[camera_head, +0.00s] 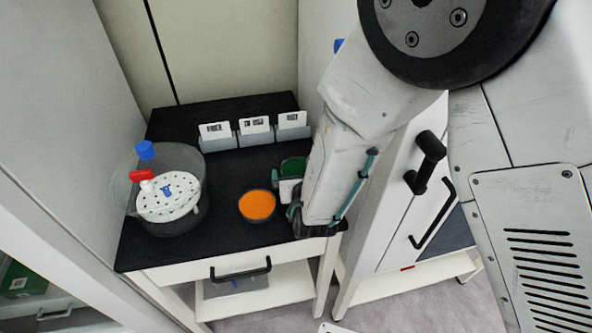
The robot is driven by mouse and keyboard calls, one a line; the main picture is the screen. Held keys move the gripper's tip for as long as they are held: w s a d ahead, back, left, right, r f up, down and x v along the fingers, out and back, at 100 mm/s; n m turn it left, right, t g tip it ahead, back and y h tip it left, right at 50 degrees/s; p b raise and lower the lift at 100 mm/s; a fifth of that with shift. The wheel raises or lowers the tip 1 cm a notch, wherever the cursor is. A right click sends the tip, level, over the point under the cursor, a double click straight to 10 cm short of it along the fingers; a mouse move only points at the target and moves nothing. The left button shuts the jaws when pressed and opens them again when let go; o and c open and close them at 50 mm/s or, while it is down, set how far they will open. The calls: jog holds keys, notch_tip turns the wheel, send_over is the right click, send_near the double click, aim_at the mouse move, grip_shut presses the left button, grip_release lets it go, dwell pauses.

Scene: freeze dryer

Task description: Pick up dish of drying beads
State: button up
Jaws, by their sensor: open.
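A small round dish of orange beads (257,205) sits on the black top of a white cabinet (226,174), near its front edge. A second round dish with dark green contents (293,167) stands behind and to the right, partly hidden by my arm. My gripper (294,207) is just right of the orange dish, low over the black top. It is open and apart from the orange dish. Its fingertips are small and partly hidden, so I cannot tell whether anything is between them.
A clear round desiccator (127,199) with a white perforated plate (168,197) and red and blue knobs stands left. Several labelled cards in grey holders (255,136) line the back. A white unit with black handles (405,215) stands close on the right. Bare black surface lies between desiccator and orange dish.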

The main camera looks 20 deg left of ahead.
aim_at(298, 170)
jog(key=shift+x, duration=1.5)
jog(key=shift+r, duration=0.15)
jog(key=c, duration=0.9)
jog(key=shift+r, duration=0.1)
